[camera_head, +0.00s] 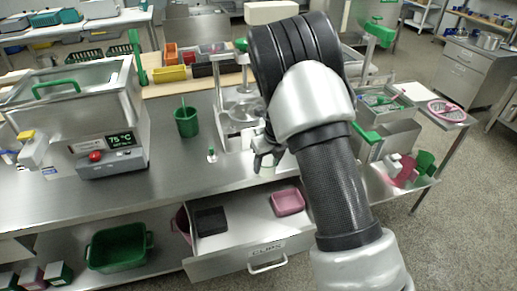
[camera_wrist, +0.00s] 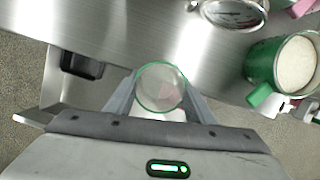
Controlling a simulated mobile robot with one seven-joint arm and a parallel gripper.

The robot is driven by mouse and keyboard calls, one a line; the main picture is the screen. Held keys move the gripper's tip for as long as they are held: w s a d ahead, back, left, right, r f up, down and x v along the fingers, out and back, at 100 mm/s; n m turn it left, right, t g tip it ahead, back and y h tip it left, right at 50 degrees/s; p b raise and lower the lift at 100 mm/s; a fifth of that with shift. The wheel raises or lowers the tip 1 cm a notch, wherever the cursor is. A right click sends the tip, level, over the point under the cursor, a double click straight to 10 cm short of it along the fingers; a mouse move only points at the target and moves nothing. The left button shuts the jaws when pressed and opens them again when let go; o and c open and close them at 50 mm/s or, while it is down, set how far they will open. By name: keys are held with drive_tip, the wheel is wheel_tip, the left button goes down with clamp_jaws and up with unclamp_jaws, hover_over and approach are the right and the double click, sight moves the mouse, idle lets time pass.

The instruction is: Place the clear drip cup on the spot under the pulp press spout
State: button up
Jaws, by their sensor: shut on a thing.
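The clear drip cup (camera_wrist: 161,87), a round transparent cup with a green rim, sits between my gripper's fingers in the wrist view. My gripper (camera_wrist: 160,100) is shut on it. In the head view my gripper (camera_head: 266,154) is above the front part of the steel counter, and I cannot make out the cup there. A steel stand with a round pan (camera_head: 240,112) stands just behind my gripper. A second machine with a green top (camera_head: 378,32) rises behind my arm at the right. I cannot tell which is the pulp press; its spout and the spot are not clear.
A heated tank with a display (camera_head: 106,142) and a green cup (camera_head: 187,122) stand to the left on the counter (camera_head: 150,190). An open drawer (camera_head: 250,225) below holds a black tray and a pink tray (camera_head: 288,202). A green mug (camera_wrist: 290,62) shows right in the wrist view.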

drive_tip(key=w, duration=0.2)
drive_tip(key=w+a, duration=0.1)
drive_tip(key=w, duration=0.1)
drive_tip(key=w+a, duration=0.1)
drive_tip(key=w, duration=0.1)
drive_tip(key=shift+w, duration=0.2)
drive_tip(key=w, duration=0.2)
drive_tip(key=shift+w+a+f, duration=0.3)
drive_tip(key=shift+w+f, duration=0.1)
drive_tip(key=shift+f, duration=0.35)
drive_tip(key=shift+f, duration=0.1)
drive_tip(key=o, duration=1)
drive_tip(key=shift+c, duration=0.2)
drive_tip(key=shift+o, duration=0.3)
